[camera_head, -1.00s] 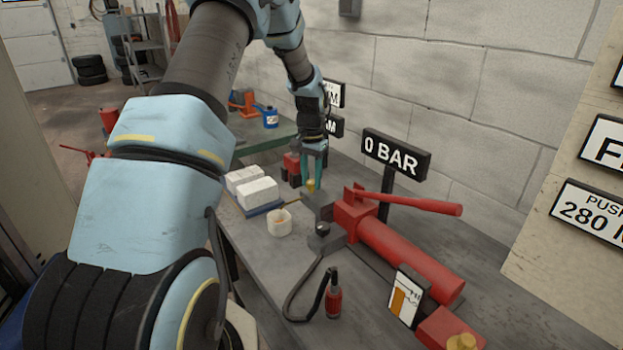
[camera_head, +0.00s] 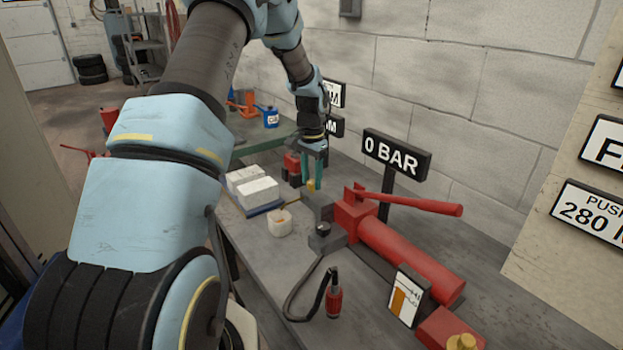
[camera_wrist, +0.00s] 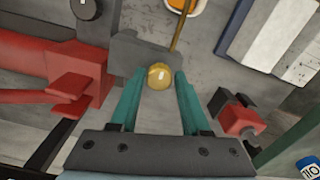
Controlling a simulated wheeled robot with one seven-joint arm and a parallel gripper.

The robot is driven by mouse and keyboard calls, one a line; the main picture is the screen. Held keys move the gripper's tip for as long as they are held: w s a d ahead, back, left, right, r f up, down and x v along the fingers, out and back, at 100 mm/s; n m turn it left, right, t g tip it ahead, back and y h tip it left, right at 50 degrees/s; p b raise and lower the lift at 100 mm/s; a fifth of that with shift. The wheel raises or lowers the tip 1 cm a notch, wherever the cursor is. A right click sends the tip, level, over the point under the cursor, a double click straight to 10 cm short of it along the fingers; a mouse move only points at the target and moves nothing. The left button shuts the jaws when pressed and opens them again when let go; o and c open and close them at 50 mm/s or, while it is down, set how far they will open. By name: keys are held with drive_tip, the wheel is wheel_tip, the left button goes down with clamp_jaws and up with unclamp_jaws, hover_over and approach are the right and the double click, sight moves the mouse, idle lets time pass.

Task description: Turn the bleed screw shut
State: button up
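The bleed screw appears to be the round brass knob (camera_wrist: 159,76) at the edge of a dark grey block (camera_wrist: 138,52) in the wrist view. In the head view the brass knob (camera_head: 311,185) shows small, partly covered by the fingers. My gripper (camera_wrist: 159,74) has two teal fingers, one on each side of the knob, with a narrow gap showing on both sides. The gripper (camera_head: 313,184) points down over the knob in the head view and looks open. Whether a fingertip touches the knob cannot be told.
A red hand pump (camera_head: 400,255) with a long lever (camera_head: 420,203) lies right of the block. A sign (camera_head: 396,154) reads 0 BAR. White blocks (camera_head: 258,191), a white cup (camera_head: 280,223) and a small red-and-black object (camera_wrist: 237,117) stand close by. A black hose (camera_head: 297,290) curves in front.

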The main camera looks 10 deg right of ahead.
sight(312, 182)
drive_tip(key=o, duration=0.3)
wheel_tip(312, 182, up, 11)
drive_tip(key=b, duration=0.2)
idle(0.4)
drive_tip(key=shift+f, duration=0.1)
drive_tip(key=s+a+f+n+t, duration=0.1)
drive_tip(key=s+a+n, duration=0.8)
drive_tip(key=s+a, duration=1.1)
drive_tip(key=s+f, duration=0.1)
drive_tip(key=s, duration=0.2)
drive_tip(key=shift+f+t, duration=0.15)
drive_tip(key=shift+t, duration=0.15)
